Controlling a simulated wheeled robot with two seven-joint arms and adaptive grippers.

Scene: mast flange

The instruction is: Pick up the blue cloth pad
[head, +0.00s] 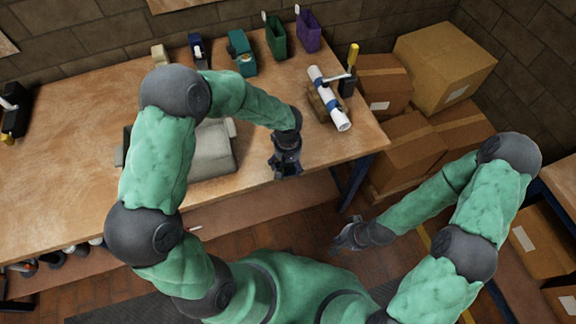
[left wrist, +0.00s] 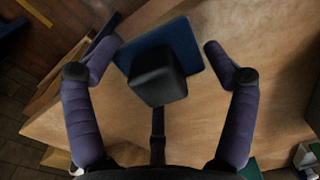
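The blue cloth pad (left wrist: 192,48) lies flat on the wooden table in the left wrist view, near the table edge. A dark block on a stem (left wrist: 158,78) covers its middle; I cannot tell whether this is part of my gripper. My left gripper (left wrist: 157,62) is open, its two purple-grey fingers spread apart on either side of the pad. In the head view my left gripper (head: 286,165) is at the table's front edge and hides most or all of the pad. My right gripper (head: 350,238) hangs over the floor, away from the table; its finger opening is unclear.
The wooden table (head: 70,150) has a grey object (head: 210,150) left of my left gripper. A white roll with blue bands (head: 330,98) lies to the right. Green (head: 276,38) and purple (head: 308,32) holders stand at the back. Cardboard boxes (head: 440,65) are stacked at right.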

